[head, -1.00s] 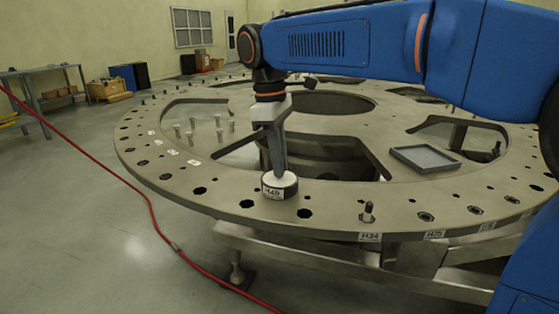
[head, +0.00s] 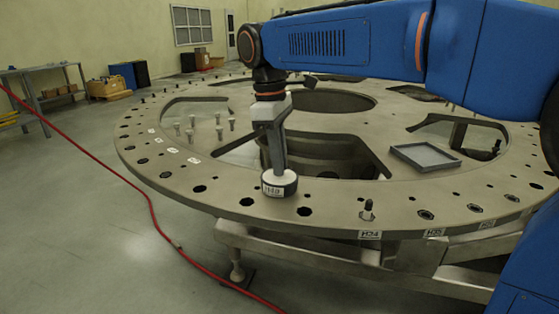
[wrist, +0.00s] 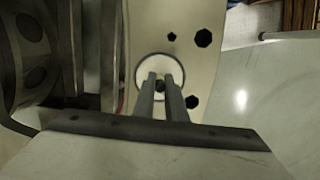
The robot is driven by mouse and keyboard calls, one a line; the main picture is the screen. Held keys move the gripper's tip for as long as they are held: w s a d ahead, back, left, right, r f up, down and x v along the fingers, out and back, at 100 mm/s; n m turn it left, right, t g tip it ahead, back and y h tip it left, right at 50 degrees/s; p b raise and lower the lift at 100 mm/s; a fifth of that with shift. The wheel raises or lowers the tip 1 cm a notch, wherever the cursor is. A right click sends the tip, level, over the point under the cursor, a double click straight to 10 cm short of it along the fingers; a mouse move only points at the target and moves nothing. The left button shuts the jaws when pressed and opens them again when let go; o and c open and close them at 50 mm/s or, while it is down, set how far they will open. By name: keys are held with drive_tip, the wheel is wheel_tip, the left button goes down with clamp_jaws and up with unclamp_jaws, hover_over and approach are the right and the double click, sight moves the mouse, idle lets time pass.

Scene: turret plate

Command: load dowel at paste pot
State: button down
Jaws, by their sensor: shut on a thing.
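The paste pot (head: 280,188) is a short round pot with a white top and a dark side, with a label on its front. It stands on the near rim of the turret plate (head: 230,196). My gripper (head: 279,170) points down directly over the pot, its fingertips at or just above the white top. In the wrist view the gripper (wrist: 160,84) is shut on a small dark thing, the dowel (wrist: 160,86), in front of the white pot top (wrist: 147,68). The fingers hide most of the dowel, and I cannot tell whether it touches the paste.
A grey tray (head: 397,149) lies on the plate at the right. A pin (head: 368,210) stands upright in the rim near label H34. Several pale pegs (head: 190,135) stand at the left. The rim has many open holes. A red hose (head: 152,215) runs along the floor.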

idle(0.3)
drive_tip(key=shift+r, duration=3.45)
